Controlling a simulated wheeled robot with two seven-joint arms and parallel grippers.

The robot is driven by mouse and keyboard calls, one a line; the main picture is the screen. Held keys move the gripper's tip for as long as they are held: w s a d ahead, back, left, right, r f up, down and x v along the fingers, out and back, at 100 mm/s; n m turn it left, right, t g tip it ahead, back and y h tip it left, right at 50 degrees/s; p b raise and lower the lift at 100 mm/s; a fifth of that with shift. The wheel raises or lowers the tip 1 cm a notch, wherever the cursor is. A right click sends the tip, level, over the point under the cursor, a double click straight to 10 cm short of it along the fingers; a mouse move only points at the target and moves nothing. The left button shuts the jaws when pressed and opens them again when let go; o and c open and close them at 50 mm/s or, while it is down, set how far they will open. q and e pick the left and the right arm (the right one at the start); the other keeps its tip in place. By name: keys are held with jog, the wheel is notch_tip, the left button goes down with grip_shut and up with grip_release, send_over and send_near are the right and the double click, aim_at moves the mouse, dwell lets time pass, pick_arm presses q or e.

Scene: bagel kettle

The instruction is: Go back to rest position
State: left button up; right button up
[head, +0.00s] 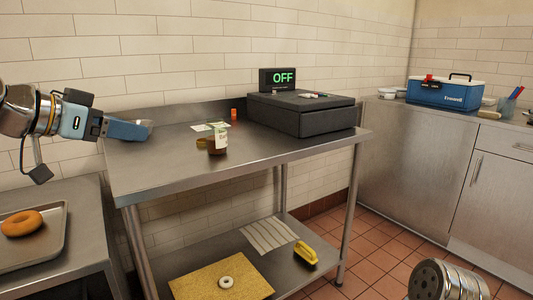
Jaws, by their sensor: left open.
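My left gripper (146,127) reaches in from the left, above the left end of the steel table (185,175). It is open, and I see nothing held in it. A bagel (21,223) lies on a grey tray (52,247) on the lower counter at the left, below my left arm. My right gripper is outside the picture. No kettle can be made out.
A blue cooler (443,94) sits on the right counter.

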pick_arm(q)
jog(key=w+d+f+n+g+y, duration=0.1)
jog(key=w+d+f, duration=0.15)
jog(key=f, duration=0.45)
jog(key=w+d+f+n+g+y, duration=0.1)
jog(key=w+f, duration=0.2)
jog(key=f, duration=0.4)
jog(key=w+d+f+n+g, duration=0.1)
jog(key=w+f, duration=0.2)
jog(key=f, duration=0.5)
jog(key=s+d+f+n+g+y, duration=0.1)
jog(key=d+f+g, duration=0.1)
jog(key=f, duration=1.2)
jog(key=s+d+f+n+g+y, duration=0.1)
jog(key=s+d+f+n, duration=0.1)
jog(key=f, duration=1.2)
jog(key=s+d+f+g, duration=0.2)
jog(key=s+f, duration=0.5)
jog(key=f, duration=0.5)
jog(key=s+d+f+n+g, duration=0.1)
jog(key=s+d+f, duration=0.1)
jog(key=s+f, duration=0.3)
jog(key=s+d+f+n+g, duration=0.1)
jog(key=s+f, duration=0.4)
jog(key=s, duration=0.8)
jog(key=shift+s+d+f+n+h, duration=0.3)
jog(key=shift+s+d+n, duration=0.1)
jog(key=shift+d, duration=0.3)
